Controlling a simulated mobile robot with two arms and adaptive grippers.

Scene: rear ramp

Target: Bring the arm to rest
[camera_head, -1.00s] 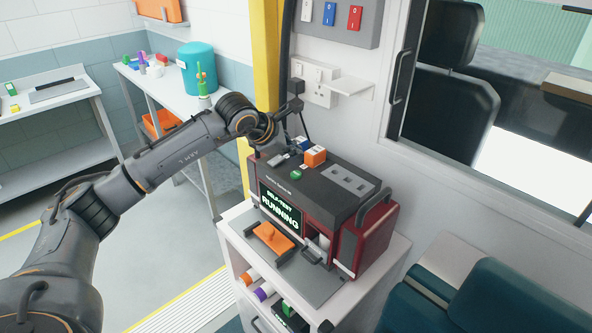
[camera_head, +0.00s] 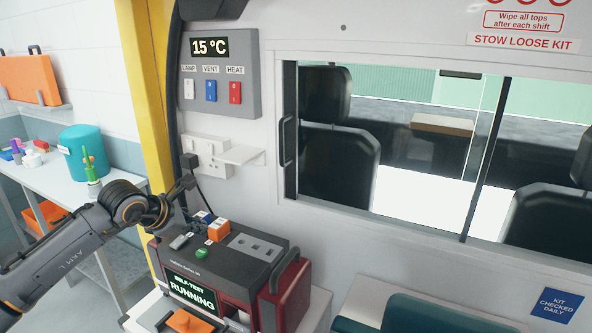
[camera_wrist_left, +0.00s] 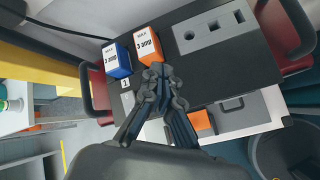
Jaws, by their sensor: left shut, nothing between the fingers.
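My left arm (camera_head: 62,254) comes in from the left in the head view. Its gripper (camera_head: 190,180) is above the back left of a dark red and black machine (camera_head: 262,273), in front of the white wall. The gripper is shut and empty. In the left wrist view the closed fingers (camera_wrist_left: 158,76) point towards the machine's top, in line with an orange "3 amp" block (camera_wrist_left: 148,47) beside a blue one (camera_wrist_left: 116,60). I cannot tell the exact gap to them. My right gripper is not in view.
The machine's screen (camera_head: 192,293) reads "SELF-TEST RUNNING". Wall sockets (camera_head: 206,150) and a small shelf (camera_head: 241,155) are close behind the gripper. A yellow post (camera_head: 150,100) stands behind the arm. A side bench (camera_head: 112,179) holds a teal tub (camera_head: 84,153).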

